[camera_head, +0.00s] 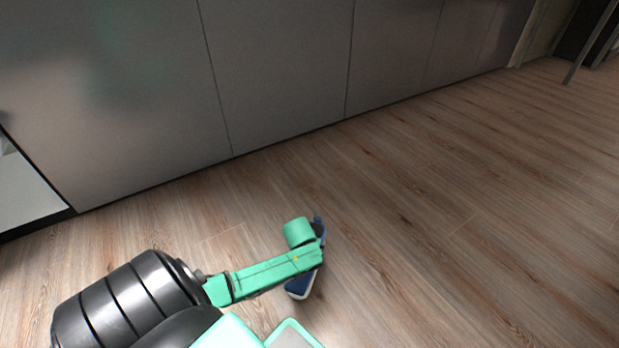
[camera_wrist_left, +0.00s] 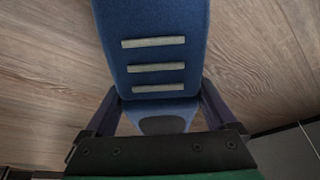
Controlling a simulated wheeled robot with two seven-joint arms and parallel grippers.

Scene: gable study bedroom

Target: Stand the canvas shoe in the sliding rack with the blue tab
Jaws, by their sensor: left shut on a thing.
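The canvas shoe (camera_wrist_left: 155,60) is dark blue with several pale strips across it. It fills the upper middle of the left wrist view and lies between the fingers of my left gripper (camera_wrist_left: 160,115), which is shut on it. In the head view the shoe (camera_head: 299,286) shows partly below the green end of my left arm, with a pale sole edge. My left gripper (camera_head: 317,238) there is mostly hidden behind the arm. The shoe is held out over the wooden floor. No sliding rack or blue tab is in view. My right gripper is not in view.
Grey flat cabinet fronts (camera_head: 280,70) run along the back. A white open compartment or shelf (camera_head: 25,190) is at the left edge. The wood floor (camera_head: 460,210) is clear to the right. A thin dark leg (camera_head: 590,42) stands at the far upper right.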

